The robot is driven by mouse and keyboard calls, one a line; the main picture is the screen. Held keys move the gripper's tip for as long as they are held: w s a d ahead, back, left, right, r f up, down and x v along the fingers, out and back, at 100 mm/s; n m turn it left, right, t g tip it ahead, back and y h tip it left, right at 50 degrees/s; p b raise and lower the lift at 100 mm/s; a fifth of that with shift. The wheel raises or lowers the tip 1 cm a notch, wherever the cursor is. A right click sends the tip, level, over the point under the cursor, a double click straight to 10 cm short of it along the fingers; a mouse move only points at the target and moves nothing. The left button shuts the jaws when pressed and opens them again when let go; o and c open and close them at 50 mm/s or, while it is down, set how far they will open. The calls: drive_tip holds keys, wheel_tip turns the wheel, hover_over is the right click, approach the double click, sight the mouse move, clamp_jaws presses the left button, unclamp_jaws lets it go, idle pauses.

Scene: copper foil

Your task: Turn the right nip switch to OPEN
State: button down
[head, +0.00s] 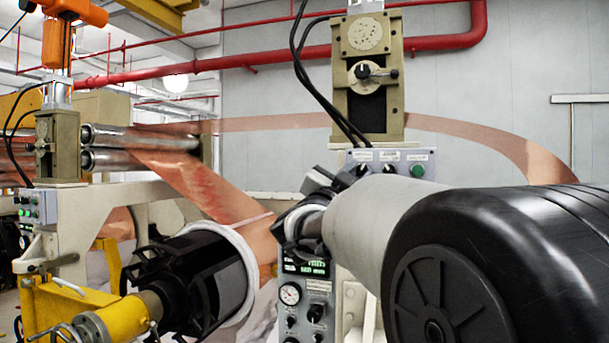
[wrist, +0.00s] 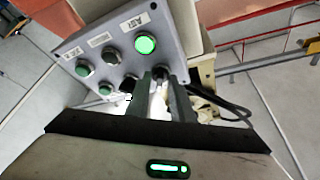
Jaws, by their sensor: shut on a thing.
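A grey control panel (head: 400,156) sits below the right-hand nip roller stand, with dark rotary knobs and a green button (head: 417,171). In the wrist view the panel (wrist: 172,33) shows tilted, with a lit green button (wrist: 145,44) and several other buttons and knobs. My gripper (wrist: 161,76) is at the panel's near edge, its two dark fingers close together on a switch there. The fingers hide most of that switch, so its pointer direction cannot be told. In the head view my gripper (head: 318,186) is partly hidden by my arm. The panel labels are too small to read.
A lower instrument panel with a gauge (head: 290,293) and lit displays stands below my gripper. A black roll (head: 195,272) on a yellow holder is at the left. Copper foil (head: 205,190) runs across. Black cables (wrist: 230,108) lie right of the fingers in the wrist view.

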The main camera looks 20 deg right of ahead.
drive_tip(key=c, duration=1.9)
unclamp_jaws()
drive_tip(key=b+v, duration=0.2)
drive_tip(key=v, duration=1.5)
drive_tip(key=shift+a, duration=0.2)
drive_tip(key=shift+s+f, duration=0.1)
